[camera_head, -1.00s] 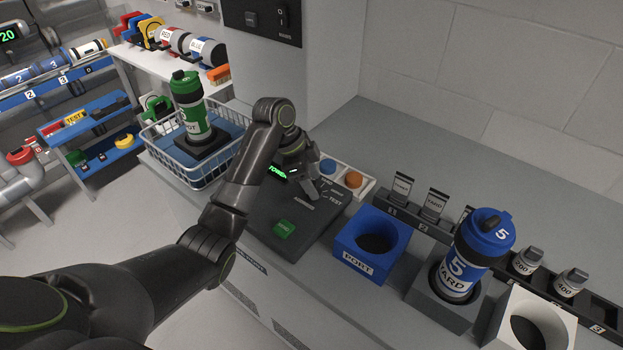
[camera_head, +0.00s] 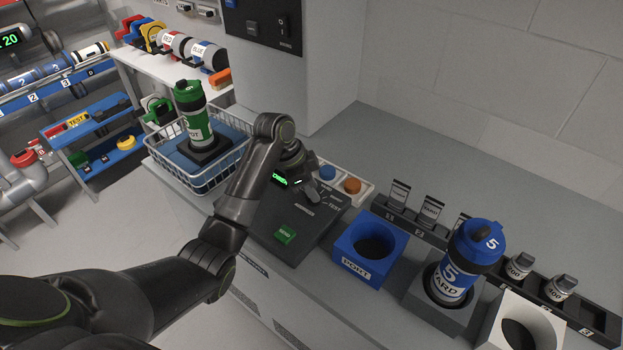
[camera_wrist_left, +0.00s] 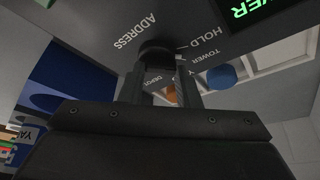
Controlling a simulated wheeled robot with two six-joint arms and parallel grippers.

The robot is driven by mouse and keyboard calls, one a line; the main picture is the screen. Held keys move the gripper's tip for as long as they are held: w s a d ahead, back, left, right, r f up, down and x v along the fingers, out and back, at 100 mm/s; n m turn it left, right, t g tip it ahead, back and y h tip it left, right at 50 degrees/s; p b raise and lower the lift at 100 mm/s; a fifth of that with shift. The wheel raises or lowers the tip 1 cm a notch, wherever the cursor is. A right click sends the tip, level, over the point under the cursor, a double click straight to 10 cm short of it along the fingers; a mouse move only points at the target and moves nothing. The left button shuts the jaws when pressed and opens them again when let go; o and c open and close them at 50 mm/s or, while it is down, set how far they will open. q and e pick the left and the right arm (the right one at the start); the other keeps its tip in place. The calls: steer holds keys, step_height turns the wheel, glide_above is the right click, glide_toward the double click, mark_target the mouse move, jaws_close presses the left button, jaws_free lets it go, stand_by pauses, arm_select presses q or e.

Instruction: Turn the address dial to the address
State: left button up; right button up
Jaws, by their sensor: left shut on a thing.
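The address dial (camera_wrist_left: 157,50) is a dark round knob on the sloped dark console (camera_head: 262,222). Labels around it in the left wrist view read ADDRESS, HOLD, TOWER and DEPOT; the rest is hidden. My left gripper (camera_head: 312,190) reaches down onto the console and mostly hides the dial in the head view. In the left wrist view the fingers of my left gripper (camera_wrist_left: 160,78) are shut on the dial. A green-lit display (camera_wrist_left: 274,10) shows letters ending in "WER", cut off by the frame edge. My right gripper is not in view.
A green button (camera_head: 285,234) is on the console's front. Blue and orange buttons (camera_head: 352,186) sit behind. A blue PORT holder (camera_head: 366,268) and a blue tube marked 5 (camera_head: 466,258) stand to the right. A wire basket (camera_head: 182,180) with a green tube (camera_head: 193,112) stands left.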

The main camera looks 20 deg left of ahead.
arm_select(q)
steer(key=n+p, duration=0.1)
steer(key=p, duration=0.1)
steer(key=n+t+y+p, duration=0.1)
steer(key=n+p, duration=0.1)
steer(key=p, duration=0.1)
steer(key=shift+s+r+n, duration=0.15)
steer(key=shift+r+n, duration=0.15)
steer(key=shift+f+n+p, duration=0.2)
steer(key=shift+n+p, duration=0.6)
steer(key=shift+p, duration=0.15)
steer(key=shift+t, duration=0.3)
steer(key=o, duration=1)
steer(key=shift+c, duration=0.2)
steer(key=v, duration=1.7)
steer(key=shift+d+r+p, duration=0.15)
steer(key=shift+r+p, duration=0.1)
steer(key=shift+p, duration=0.15)
